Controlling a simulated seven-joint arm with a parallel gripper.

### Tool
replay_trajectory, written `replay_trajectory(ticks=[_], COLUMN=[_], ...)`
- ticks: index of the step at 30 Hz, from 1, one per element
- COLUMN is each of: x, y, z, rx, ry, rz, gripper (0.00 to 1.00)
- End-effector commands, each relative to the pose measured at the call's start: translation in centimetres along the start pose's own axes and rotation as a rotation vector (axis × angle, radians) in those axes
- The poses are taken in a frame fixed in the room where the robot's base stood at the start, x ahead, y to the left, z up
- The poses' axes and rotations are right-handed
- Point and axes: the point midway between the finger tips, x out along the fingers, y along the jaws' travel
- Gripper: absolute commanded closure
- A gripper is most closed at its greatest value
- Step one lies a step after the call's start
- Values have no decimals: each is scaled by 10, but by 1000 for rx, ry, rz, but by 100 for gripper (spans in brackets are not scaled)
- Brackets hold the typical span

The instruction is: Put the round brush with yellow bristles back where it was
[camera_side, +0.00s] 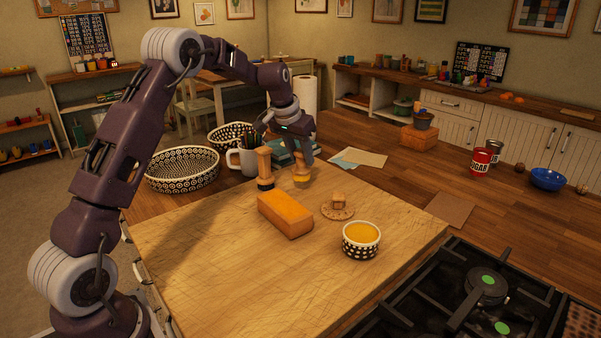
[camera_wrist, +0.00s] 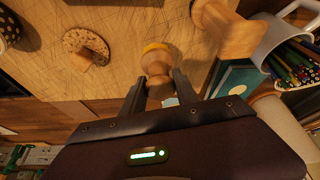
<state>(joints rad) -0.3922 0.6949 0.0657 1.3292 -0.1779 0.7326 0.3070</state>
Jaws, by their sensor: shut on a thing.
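The round brush with yellow bristles (camera_side: 301,176) is upright at the back edge of the wooden board (camera_side: 200,240), bristles down. I cannot tell whether the bristles touch the board. In the wrist view its turned wooden handle (camera_wrist: 157,66) sits between my two fingers, with a yellow rim of bristles beyond it. My gripper (camera_side: 302,162) is shut on this handle; it also shows in the wrist view (camera_wrist: 159,84). A taller wooden brush with a dark band (camera_side: 265,170) stands just left of it in the side view, apart from my fingers.
On the board are an orange block (camera_side: 285,215), a flat round wooden piece with a knob (camera_side: 338,209) and a dotted bowl with orange content (camera_side: 361,241). A pencil mug (camera_side: 241,163) and teal books (camera_side: 284,158) stand close behind. A stove (camera_side: 470,295) is at right.

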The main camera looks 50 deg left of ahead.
Motion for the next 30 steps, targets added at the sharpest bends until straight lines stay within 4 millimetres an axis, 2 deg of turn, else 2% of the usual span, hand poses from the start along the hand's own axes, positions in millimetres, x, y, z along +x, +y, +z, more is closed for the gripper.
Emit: replay_trajectory(ticks=[3, 6, 17, 18, 20, 30], x=[23, 33, 37, 37, 37, 34], y=[0, 0, 0, 0, 0, 0], z=[11, 15, 16, 16, 16, 15], rx=[0, 1, 1, 1, 1, 1], ry=[-5, -1, -1, 0, -1, 1], rz=[1, 1, 0, 0, 0, -1], gripper=[100, 100, 100, 56, 45, 42])
